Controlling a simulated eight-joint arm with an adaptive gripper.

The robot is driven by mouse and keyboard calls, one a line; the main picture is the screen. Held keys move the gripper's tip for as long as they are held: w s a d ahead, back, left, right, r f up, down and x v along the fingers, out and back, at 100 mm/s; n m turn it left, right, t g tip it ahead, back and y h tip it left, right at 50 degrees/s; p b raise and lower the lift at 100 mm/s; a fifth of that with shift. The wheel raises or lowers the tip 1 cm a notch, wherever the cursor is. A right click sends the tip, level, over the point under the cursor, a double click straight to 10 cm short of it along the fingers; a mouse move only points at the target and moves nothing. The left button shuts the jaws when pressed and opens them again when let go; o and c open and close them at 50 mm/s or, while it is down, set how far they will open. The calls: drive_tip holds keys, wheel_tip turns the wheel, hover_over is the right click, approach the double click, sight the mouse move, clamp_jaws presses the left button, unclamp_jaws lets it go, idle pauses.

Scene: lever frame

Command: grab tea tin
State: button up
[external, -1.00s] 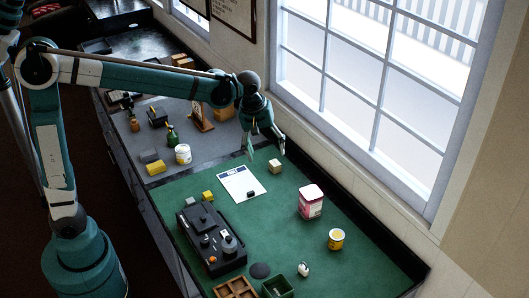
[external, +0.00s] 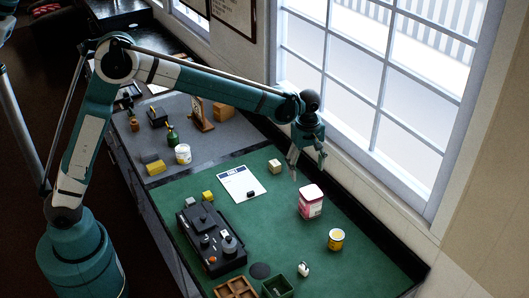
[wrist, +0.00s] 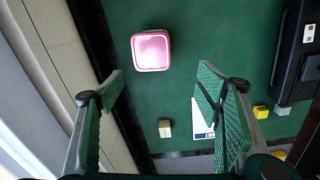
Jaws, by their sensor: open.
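The tea tin, which I take to be the pink box-shaped tin with a pale label (external: 310,203), stands upright on the green mat near the window side. In the wrist view its square pink lid (wrist: 151,52) shows at the upper middle, just beyond my fingertips. My gripper (external: 307,164) is open and empty, pointing down above the mat and slightly behind the tin in the external view. In the wrist view my gripper (wrist: 160,75) has its green-padded fingers spread wide, with the tin between their lines but not touched.
A small wooden block (external: 275,166) and a white sheet (external: 241,183) lie near the tin. A black device (external: 212,238) sits to the left. The window wall runs close on the right. Mat around the tin is clear.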

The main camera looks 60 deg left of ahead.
sight(311, 192)
drive_tip(key=shift+n, duration=0.6)
drive_tip(key=w+d+f, duration=0.1)
drive_tip(key=w+d+f+p, duration=0.1)
drive_tip(key=shift+w+d+f, duration=0.1)
drive_tip(key=shift+f, duration=0.3)
wheel_tip(311, 192, down, 7)
drive_tip(key=shift+r, duration=0.1)
drive_tip(key=shift+f, duration=0.4)
drive_tip(key=shift+f, duration=0.1)
drive_tip(key=shift+f, duration=1.2)
drive_tip(key=shift+f, duration=0.1)
drive_tip(key=shift+f, duration=2.5)
